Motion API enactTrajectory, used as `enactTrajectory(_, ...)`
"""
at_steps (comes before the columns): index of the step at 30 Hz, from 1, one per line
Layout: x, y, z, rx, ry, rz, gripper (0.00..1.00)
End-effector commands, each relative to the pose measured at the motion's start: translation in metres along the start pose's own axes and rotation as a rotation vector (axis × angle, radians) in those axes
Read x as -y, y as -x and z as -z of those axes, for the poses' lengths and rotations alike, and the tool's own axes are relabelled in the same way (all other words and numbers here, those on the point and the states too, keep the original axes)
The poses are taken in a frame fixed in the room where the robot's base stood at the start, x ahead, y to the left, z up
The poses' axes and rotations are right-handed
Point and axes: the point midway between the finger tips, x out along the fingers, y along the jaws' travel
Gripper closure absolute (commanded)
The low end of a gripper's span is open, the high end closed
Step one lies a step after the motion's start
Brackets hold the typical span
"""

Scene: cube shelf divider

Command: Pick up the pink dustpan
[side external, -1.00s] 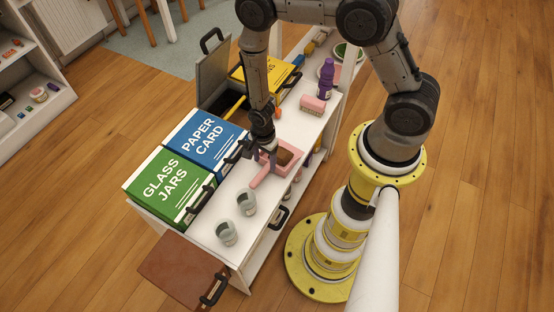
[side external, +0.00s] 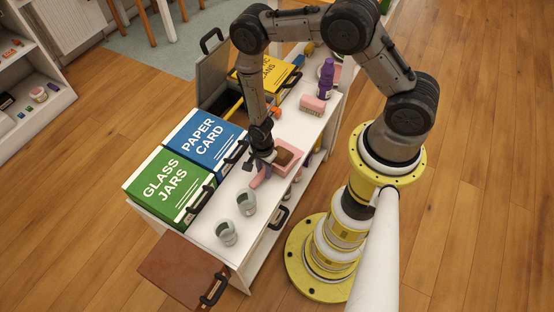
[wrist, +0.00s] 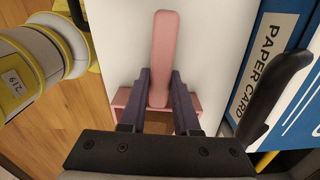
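The pink dustpan (side external: 292,152) lies on the white shelf top, its brownish pan toward the right and its handle pointing down-left. In the wrist view its pink handle (wrist: 163,50) runs up the middle of the picture, and the pan shows partly behind the fingers. My gripper (side external: 262,163) is low over the dustpan where handle and pan meet. In the wrist view my gripper (wrist: 161,75) is open, with one dark finger on each side of the handle and a small gap visible at the right. Whether the fingertips touch the shelf is hidden.
The blue paper-card box (side external: 203,140) and green glass-jars box (side external: 165,183) stand left of the dustpan. Two grey cups (side external: 246,202) stand in front. A pink brush (side external: 312,104) and a purple bottle (side external: 326,80) stand behind. The box handle (wrist: 272,95) is close in the wrist view.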

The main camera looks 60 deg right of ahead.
Motion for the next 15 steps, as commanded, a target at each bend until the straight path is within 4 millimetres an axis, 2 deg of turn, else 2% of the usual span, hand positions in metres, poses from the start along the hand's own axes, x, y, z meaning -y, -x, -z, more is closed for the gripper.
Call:
enactTrajectory(1, 0.0, 0.0001, 0.0, 0.0, 0.0, 0.0, 0.89)
enactTrajectory(3, -0.0001, 0.0001, 0.0, 0.0, 0.0, 0.0, 1.0)
enactTrajectory(15, 0.0004, 0.0004, -0.0001, 0.0, 0.0, 0.0, 1.0)
